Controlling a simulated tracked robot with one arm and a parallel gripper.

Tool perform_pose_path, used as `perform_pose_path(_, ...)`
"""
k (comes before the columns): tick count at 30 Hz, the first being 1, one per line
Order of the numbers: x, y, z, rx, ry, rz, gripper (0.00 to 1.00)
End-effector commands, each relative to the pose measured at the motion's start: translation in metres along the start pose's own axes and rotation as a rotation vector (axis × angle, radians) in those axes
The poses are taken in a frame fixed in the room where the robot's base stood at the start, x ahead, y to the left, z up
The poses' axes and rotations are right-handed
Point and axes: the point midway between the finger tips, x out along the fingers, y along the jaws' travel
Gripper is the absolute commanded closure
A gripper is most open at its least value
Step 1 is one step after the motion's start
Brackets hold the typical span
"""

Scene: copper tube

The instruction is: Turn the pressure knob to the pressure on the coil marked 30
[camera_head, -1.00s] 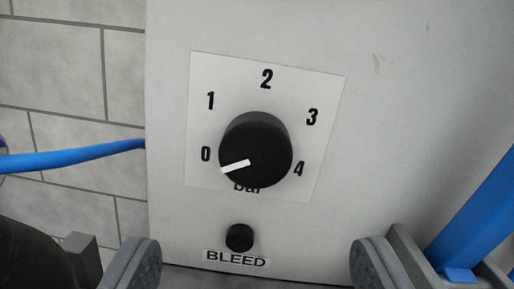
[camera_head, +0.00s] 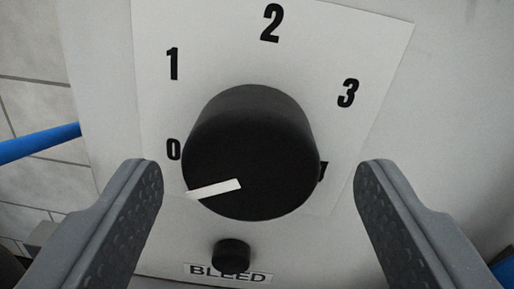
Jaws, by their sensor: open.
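The black pressure knob (camera_head: 255,145) is large in the middle of the view, on a white dial plate (camera_head: 320,40) marked 0, 1, 2 and 3. The knob hides most of the 4 and the word below it. Its white pointer line (camera_head: 214,188) points to the lower left, a little below the 0. My gripper (camera_head: 258,180) is open, one finger to the left of the knob and one to the right, with visible gaps on both sides. No coil shows in this view.
A small black knob (camera_head: 232,254) sits below the pressure knob, over a label reading BLEED (camera_head: 205,272). A blue hose (camera_head: 40,143) runs in at the left in front of a tiled wall (camera_head: 35,100). Blue also shows at the lower right edge.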

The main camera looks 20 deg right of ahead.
Motion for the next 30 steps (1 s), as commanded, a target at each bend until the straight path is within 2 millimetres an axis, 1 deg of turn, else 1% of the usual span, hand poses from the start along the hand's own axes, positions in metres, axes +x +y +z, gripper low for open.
perform_pose_path(2, 0.005, 0.001, -0.003, 0.001, 0.004, 0.001, 0.35)
perform_pose_path(9, 0.013, -0.001, 0.0, 0.003, 0.0, -0.005, 0.35)
perform_pose_path(21, 0.015, -0.002, -0.001, 0.005, 0.003, -0.008, 0.35)
perform_pose_path(22, 0.015, -0.002, -0.001, 0.005, 0.003, -0.008, 0.38)
perform_pose_path(23, 0.015, -0.002, -0.001, 0.005, 0.003, -0.008, 0.46)
perform_pose_path(24, 0.015, -0.002, -0.001, 0.005, 0.003, -0.008, 0.57)
perform_pose_path(26, 0.015, -0.003, -0.001, 0.005, 0.003, -0.008, 0.74)
perform_pose_path(27, 0.015, -0.002, -0.001, 0.005, 0.003, -0.008, 0.8)
perform_pose_path(28, 0.015, -0.003, -0.001, 0.005, 0.003, -0.008, 0.8)
perform_pose_path(29, 0.019, 0.013, 0.001, 0.002, 0.002, -0.007, 0.8)
perform_pose_path(30, 0.018, 0.009, 0.001, 0.005, 0.002, -0.004, 0.79)
